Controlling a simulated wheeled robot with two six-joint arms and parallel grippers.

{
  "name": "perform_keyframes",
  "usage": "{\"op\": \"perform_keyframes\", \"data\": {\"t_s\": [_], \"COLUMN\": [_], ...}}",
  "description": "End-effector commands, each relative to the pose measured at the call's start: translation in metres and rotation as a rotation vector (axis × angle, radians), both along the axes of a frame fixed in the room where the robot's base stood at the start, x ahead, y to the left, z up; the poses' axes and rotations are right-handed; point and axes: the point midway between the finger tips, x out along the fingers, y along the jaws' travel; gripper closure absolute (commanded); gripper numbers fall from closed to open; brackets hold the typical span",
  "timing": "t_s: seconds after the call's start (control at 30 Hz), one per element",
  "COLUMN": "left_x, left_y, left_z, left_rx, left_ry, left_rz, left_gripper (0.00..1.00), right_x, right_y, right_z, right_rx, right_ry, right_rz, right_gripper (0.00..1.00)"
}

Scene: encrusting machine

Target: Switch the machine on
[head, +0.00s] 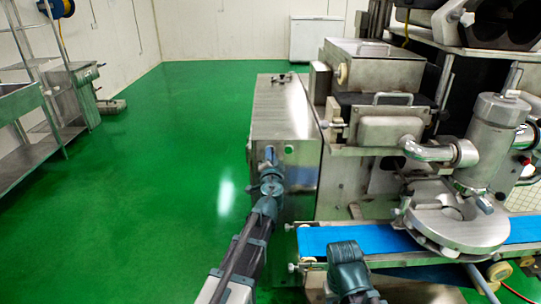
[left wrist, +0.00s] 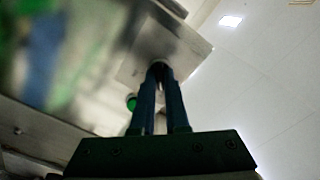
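The machine (head: 385,150) is a large steel unit with a cabinet (head: 287,110) on its left side. A round green button (head: 289,149) sits on the cabinet's front face; it also shows in the left wrist view (left wrist: 131,103). My left gripper (head: 270,156) is at that face, just left of the green button. In the left wrist view my left gripper's two dark fingers (left wrist: 159,70) reach a small round fitting on the panel, with a narrow gap between them. The fingertips hide most of the fitting, so whether they grip it is unclear.
A blue conveyor belt (head: 350,240) runs along the machine's front, under a round steel head (head: 460,225). A steel rack (head: 50,110) stands at the far left. A white box (head: 316,38) stands at the back wall. The green floor (head: 160,180) left of the machine is clear.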

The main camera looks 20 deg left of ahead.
Motion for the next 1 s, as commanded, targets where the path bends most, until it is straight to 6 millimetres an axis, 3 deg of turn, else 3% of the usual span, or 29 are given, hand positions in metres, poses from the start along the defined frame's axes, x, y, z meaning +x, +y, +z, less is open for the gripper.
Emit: {"op": "perform_keyframes", "data": {"t_s": [0.57,1.0], "left_x": [-0.0002,-0.0003], "left_y": [-0.0004,-0.0008], "left_z": [-0.0002,-0.0008], "left_rx": [0.042,0.374], "left_ry": [0.013,0.108], "left_rz": [-0.001,-0.001], "left_gripper": [1.0,1.0], "right_x": [0.0,0.0], "right_y": [0.0,0.0], "right_z": [-0.0002,-0.0008], "right_rx": [0.0,0.0], "right_ry": [0.0,0.0], "right_rz": [0.0,0.0], "right_gripper": [0.5,0.5]}}
